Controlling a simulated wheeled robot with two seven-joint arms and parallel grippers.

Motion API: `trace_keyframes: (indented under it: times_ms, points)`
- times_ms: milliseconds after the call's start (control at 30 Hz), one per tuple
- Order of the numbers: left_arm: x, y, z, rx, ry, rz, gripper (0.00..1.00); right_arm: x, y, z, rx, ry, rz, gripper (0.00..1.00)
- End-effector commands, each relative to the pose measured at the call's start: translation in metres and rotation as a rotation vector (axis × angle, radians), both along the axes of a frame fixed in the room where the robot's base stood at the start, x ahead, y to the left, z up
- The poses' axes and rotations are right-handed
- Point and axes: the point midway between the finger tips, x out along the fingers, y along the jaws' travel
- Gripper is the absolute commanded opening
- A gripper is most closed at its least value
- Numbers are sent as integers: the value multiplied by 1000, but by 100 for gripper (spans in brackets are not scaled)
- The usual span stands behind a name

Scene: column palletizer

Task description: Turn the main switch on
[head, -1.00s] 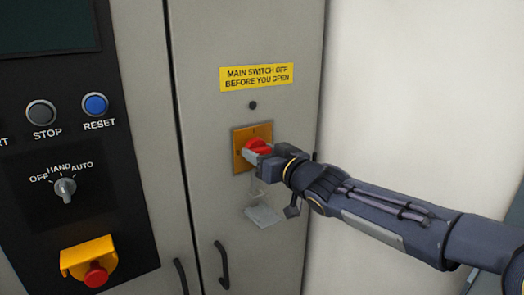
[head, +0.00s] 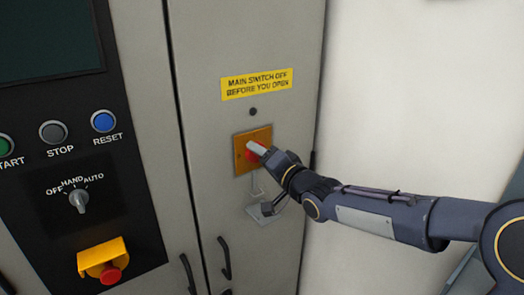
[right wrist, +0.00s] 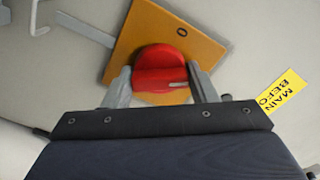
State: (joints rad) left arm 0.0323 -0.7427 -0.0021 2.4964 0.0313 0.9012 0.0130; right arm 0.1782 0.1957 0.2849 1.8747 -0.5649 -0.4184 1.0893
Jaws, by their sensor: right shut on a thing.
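The main switch is a red rotary knob (head: 255,150) on a square orange plate (head: 240,140) on the grey cabinet door. My right gripper (head: 262,149) is at the knob, one pale finger showing across it in the head view. In the right wrist view, the two fingers stand on either side of the red knob (right wrist: 160,68), shut on it. The knob's white line points right, toward the yellow label side. A "0" shows on the orange plate (right wrist: 185,40), away from that line. My left gripper is not in view.
A yellow warning label (head: 257,84) is above the switch. A grey hanging piece (head: 262,212) is just below it. Left is a black panel with buttons, a mode selector (head: 78,200) and a red emergency stop (head: 110,274). A door handle (head: 224,258) is lower down.

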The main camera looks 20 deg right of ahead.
Motion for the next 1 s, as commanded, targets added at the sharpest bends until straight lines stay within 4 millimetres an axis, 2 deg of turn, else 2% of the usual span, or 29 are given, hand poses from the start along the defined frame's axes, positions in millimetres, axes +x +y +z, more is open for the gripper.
trace_keyframes:
  times_ms: [500, 1000]
  points:
    - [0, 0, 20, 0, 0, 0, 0, 0, -1, 0, 407, 151, -2, 29]
    - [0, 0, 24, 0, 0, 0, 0, 0, 0, -1, 555, 203, 0, 29]
